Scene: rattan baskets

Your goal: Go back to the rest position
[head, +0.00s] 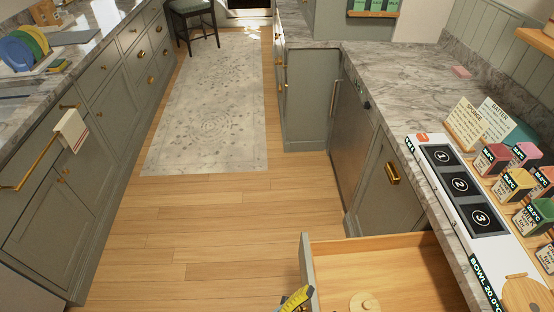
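A yellow and black part (297,299) shows at the bottom edge, against the outside of the open drawer's front. It may be the tip of my gripper, but it is mostly cut off by the frame. I cannot tell whether it is open or shut, or whether it touches the drawer. No other part of my arm is clearly seen.
A drawer (400,270) stands pulled out, with a round wooden lid (364,302) inside. The right counter holds a white panel numbered 1 to 3 (459,185) and several colored boxes (492,158). The floor (200,225) is clear up to a rug (212,105); a stool (194,12) stands beyond.

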